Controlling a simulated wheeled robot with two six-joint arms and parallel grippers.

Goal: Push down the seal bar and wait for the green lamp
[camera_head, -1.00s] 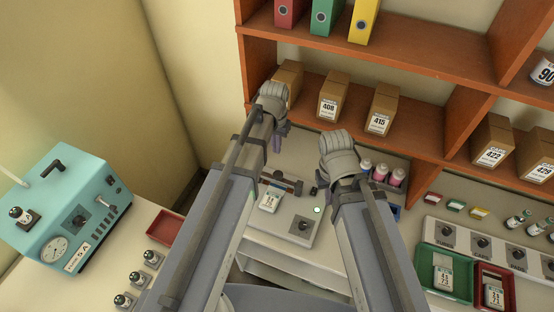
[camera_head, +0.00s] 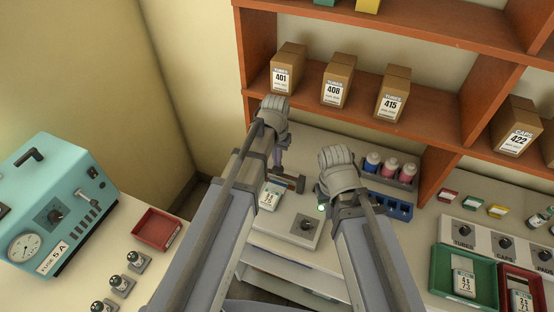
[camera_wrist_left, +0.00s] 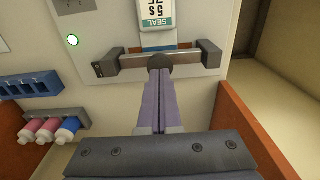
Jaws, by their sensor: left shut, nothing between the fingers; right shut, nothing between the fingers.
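The sealer (camera_head: 270,228) is a pale box on the bench. Its seal bar (camera_head: 289,183) lies across its far part, and in the left wrist view the bar (camera_wrist_left: 190,61) runs between two dark end blocks. A pouch labelled SEAL (camera_wrist_left: 155,14) lies under the bar.
A rack of pink and blue bottles (camera_head: 391,170) and a blue rack (camera_head: 387,205) stand right of the sealer. A shelf with brown boxes (camera_head: 336,85) rises behind. A teal machine (camera_head: 55,205) and red tray (camera_head: 158,229) are at left, a green tray (camera_head: 466,277) at right.

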